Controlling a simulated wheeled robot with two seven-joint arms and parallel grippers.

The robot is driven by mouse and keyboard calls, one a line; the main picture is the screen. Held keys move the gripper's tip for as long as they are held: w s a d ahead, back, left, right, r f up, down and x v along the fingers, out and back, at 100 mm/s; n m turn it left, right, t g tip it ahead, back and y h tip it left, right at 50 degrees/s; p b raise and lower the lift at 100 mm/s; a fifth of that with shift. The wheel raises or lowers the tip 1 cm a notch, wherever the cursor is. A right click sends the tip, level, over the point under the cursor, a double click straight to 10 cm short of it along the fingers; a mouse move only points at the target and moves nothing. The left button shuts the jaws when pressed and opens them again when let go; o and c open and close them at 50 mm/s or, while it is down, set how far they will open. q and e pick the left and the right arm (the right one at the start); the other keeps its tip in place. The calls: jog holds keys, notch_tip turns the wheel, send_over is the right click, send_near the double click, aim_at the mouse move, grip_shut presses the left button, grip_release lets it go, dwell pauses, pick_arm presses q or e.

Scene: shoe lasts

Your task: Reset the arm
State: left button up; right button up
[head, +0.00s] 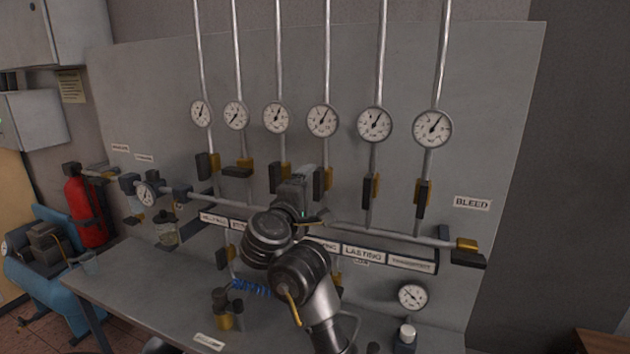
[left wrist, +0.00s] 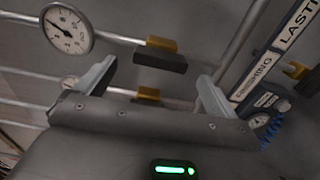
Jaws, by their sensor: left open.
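My left arm (head: 290,270) rises from the bottom middle of the head view toward the gauge panel. Its left gripper (head: 303,178) is in front of the panel near the middle valves, seen from behind. In the left wrist view the left gripper (left wrist: 155,82) is open, with its two fingers spread wide and nothing between them held. A valve with a yellow body and dark handle (left wrist: 160,55) shows beyond the fingers. I cannot tell whether the gripper touches anything. My right gripper is in neither view.
A grey panel (head: 150,80) carries several round gauges, vertical pipes and yellow-and-black valves. A horizontal pipe (head: 390,232) runs behind my arm. A grey bench (head: 130,285) stands below, with small fittings on it. A red extinguisher (head: 88,210) and blue tank (head: 45,290) stand at left.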

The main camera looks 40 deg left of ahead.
pick_arm(q)
jog(key=shift+v, duration=1.1)
